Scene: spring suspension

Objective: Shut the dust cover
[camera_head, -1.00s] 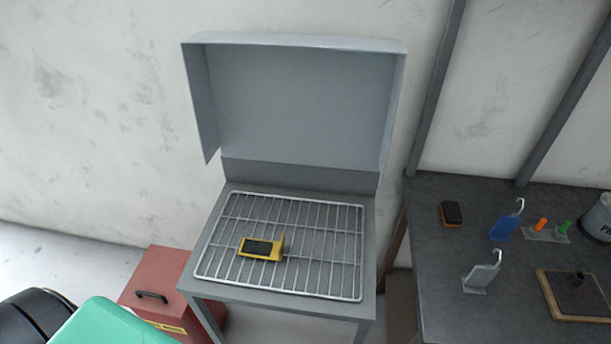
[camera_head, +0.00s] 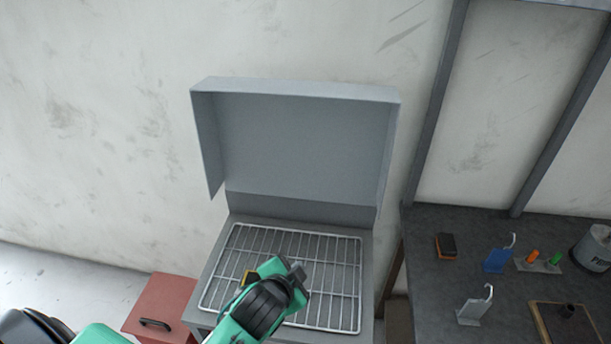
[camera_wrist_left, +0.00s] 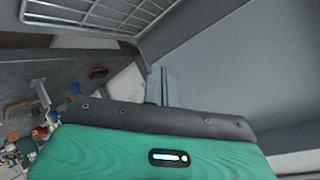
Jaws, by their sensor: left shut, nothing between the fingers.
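The grey dust cover (camera_head: 295,150) stands open, raised at the back of a grey stand (camera_head: 368,300) with a wire rack (camera_head: 330,255). Its inside also shows in the left wrist view (camera_wrist_left: 245,65). My left gripper (camera_head: 297,268) is shut and empty, over the rack and in front of the raised cover, apart from it. In the left wrist view, the gripper's narrow fingers (camera_wrist_left: 162,86) point toward the cover. My right gripper is not in view.
A dark workbench (camera_head: 430,290) at the right holds a black and orange block (camera_head: 446,246), blue and grey hooked holders, and a can (camera_head: 593,248). A red box (camera_head: 165,305) stands at lower left. A white wall rises behind.

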